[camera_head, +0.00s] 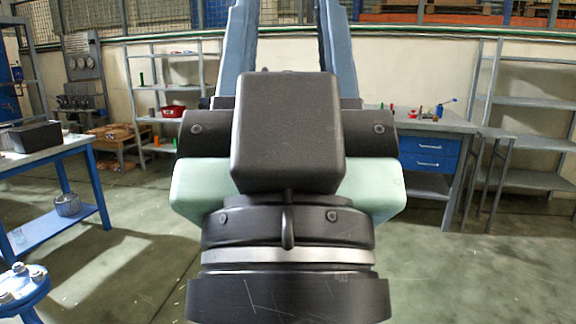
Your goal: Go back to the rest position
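My gripper (289,30) fills the middle of the head view, with its dark wrist close to the camera at the bottom. Its two blue-grey fingers point up and away and stand clearly apart. Their tips are cut off by the top edge of the picture. Nothing shows between the visible parts of the fingers. The gripper and wrist hide the middle of the room behind them.
A blue-legged table (50,158) with a black box (33,136) stands at the left. A blue flanged part (20,290) is at the lower left. A workbench (425,125) with blue drawers and grey shelves (525,102) stand at the right. Green floor (480,270) is open at lower right.

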